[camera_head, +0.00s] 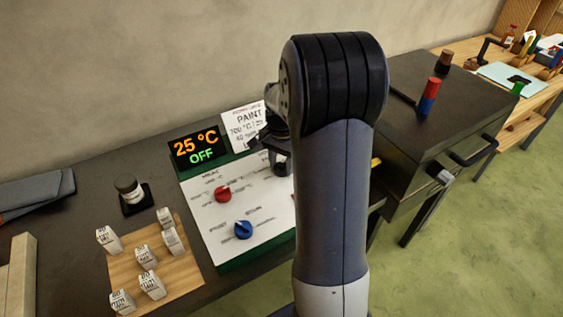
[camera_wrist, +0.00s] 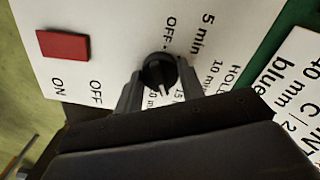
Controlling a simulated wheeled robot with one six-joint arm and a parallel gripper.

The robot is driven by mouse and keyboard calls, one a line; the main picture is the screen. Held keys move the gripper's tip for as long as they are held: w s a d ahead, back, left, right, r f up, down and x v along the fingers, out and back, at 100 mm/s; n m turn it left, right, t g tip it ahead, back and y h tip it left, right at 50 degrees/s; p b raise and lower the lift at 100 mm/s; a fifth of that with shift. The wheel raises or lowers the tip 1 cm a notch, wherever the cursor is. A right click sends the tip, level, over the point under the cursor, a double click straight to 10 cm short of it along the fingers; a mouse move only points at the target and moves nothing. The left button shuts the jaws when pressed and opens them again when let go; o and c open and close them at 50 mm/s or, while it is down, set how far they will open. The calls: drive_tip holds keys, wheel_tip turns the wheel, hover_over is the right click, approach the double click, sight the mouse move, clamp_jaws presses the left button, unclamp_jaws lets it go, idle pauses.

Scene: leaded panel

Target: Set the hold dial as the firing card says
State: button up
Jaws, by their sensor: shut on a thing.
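The hold dial (camera_wrist: 158,68) is a round black knob on the white control panel. My gripper (camera_wrist: 161,80) is shut on it, one finger on each side. The dial's white pointer mark faces down in the wrist view, near the 15 and 20 labels; the exact setting is hard to read. In the head view the dial (camera_head: 281,168) shows dark beside my arm, which hides part of the panel. The firing card (camera_head: 246,128) stands behind the panel, reading "PAINT", "700 °C" and a partly blurred line. In the wrist view the card (camera_wrist: 296,85) shows "40 min" and "blue".
The display (camera_head: 197,146) reads 25 °C, OFF. A red dial (camera_head: 222,194) and a blue dial (camera_head: 243,230) are on the panel. A red switch (camera_wrist: 63,45) lies beside ON and OFF labels. The dark kiln (camera_head: 425,85) stands right; several white cones sit on a wooden board (camera_head: 185,265).

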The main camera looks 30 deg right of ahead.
sight(281, 164)
drive_tip(key=m, duration=0.5)
drive_tip(key=shift+m, duration=0.3)
idle(0.4)
drive_tip(key=o, duration=1)
wheel_tip(281, 164, up, 11)
drive_tip(key=shift+f, duration=0.2)
wheel_tip(281, 164, down, 11)
drive_tip(key=shift+r, duration=0.15)
idle(0.4)
